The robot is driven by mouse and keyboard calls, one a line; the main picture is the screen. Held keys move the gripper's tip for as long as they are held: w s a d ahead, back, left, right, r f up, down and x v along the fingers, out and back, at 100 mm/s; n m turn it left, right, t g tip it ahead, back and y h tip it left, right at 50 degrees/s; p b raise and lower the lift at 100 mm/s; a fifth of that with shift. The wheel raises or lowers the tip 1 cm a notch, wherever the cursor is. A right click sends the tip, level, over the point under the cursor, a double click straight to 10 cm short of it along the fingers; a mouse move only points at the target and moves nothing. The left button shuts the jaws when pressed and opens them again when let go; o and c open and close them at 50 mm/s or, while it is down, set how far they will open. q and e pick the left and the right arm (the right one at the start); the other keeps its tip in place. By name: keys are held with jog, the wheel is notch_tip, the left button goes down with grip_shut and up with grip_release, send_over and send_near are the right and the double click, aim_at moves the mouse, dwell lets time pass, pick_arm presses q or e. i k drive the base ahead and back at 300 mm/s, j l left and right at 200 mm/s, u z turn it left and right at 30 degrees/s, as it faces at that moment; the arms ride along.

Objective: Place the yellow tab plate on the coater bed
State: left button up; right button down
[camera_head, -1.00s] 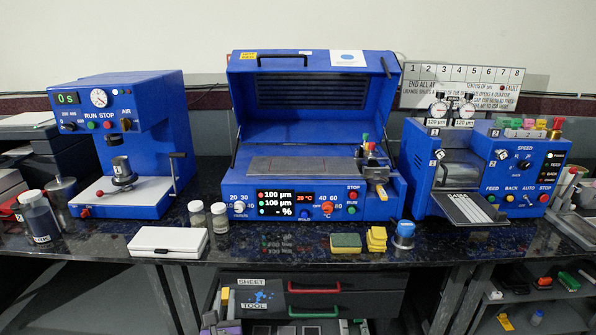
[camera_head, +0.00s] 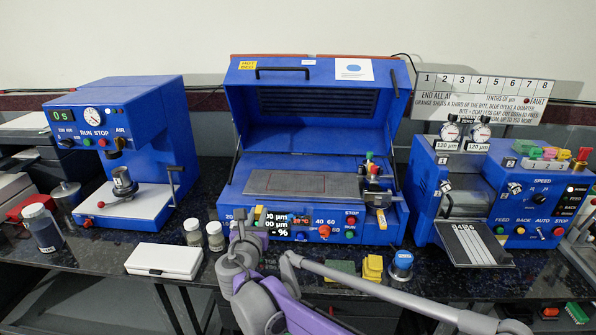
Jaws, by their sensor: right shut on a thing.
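The coater bed (camera_head: 258,183) is the flat grey plate with a thin red outline inside the open blue machine at the centre. It looks bare inside the outline. My right gripper (camera_head: 248,224) is low in front of that machine's display, at the end of my purple and grey arm. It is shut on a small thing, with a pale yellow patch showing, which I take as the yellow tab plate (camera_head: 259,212). The rest of the plate is hard to make out. The gripper is in front of and below the bed, apart from it. My left gripper is out of view.
The blue lid (camera_head: 310,125) stands open behind the bed. A white box (camera_head: 164,260), two jars (camera_head: 215,236) and yellow blocks (camera_head: 372,268) line the front of the bench.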

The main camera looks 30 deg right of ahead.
aim_at(296, 183)
jog(key=i+l, duration=0.8)
jog(key=l, duration=0.1)
